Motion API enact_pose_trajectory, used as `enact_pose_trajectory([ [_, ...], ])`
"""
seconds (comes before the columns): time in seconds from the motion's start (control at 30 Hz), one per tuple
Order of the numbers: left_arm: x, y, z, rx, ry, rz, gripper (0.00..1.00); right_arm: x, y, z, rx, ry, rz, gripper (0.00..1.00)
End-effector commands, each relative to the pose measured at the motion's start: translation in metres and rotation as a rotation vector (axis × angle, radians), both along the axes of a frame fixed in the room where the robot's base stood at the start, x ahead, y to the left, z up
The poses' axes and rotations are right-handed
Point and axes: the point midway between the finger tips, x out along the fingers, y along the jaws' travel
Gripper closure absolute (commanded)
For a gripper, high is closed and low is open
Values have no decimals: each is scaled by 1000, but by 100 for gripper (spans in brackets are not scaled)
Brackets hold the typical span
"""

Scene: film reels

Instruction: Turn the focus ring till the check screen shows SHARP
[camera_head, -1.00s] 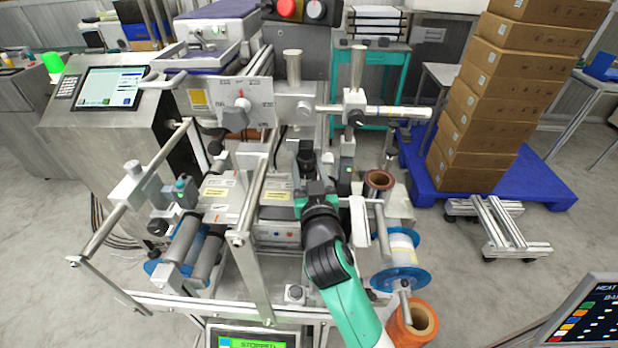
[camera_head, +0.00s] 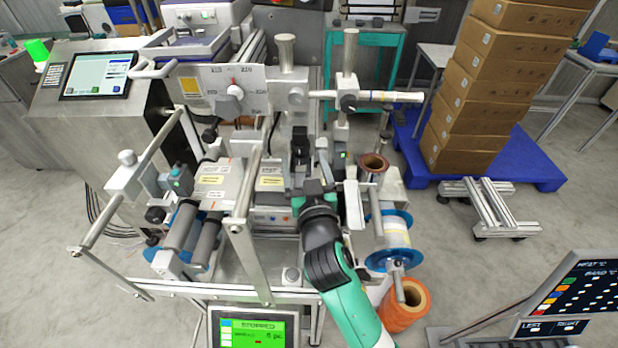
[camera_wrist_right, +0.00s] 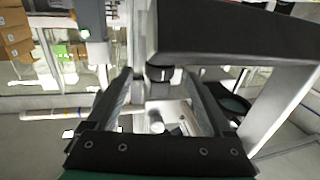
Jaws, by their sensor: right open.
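My right gripper (camera_head: 313,172) is at the middle of the machine, beside a small black upright unit (camera_head: 300,143). In the right wrist view its two dark fingers (camera_wrist_right: 158,80) stand apart, open. A short dark cylinder with pale marks (camera_wrist_right: 158,73), possibly the focus ring, shows between and beyond the fingertips; I cannot tell whether they touch it. A dark housing (camera_wrist_right: 235,32) hides part of it. No screen in view can be read as SHARP. My left gripper is not in view.
A touchscreen (camera_head: 95,82) stands at the left. Metal rails (camera_head: 250,240) cross the machine's front. A dark display (camera_head: 580,290) is at lower right, stacked cartons (camera_head: 490,90) behind.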

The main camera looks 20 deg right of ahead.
Motion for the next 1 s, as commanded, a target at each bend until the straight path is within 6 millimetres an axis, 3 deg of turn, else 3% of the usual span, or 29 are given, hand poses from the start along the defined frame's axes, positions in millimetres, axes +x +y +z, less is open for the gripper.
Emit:
enact_pose_trajectory([
  [0.2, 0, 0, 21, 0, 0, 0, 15, -52, 14, 3, -1, 2, 3, 15],
  [0.4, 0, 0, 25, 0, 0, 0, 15, -78, 20, 1, 0, 1, 1, 15],
  [1.0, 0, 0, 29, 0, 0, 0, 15, -79, 16, 7, 0, -3, -9, 15],
])
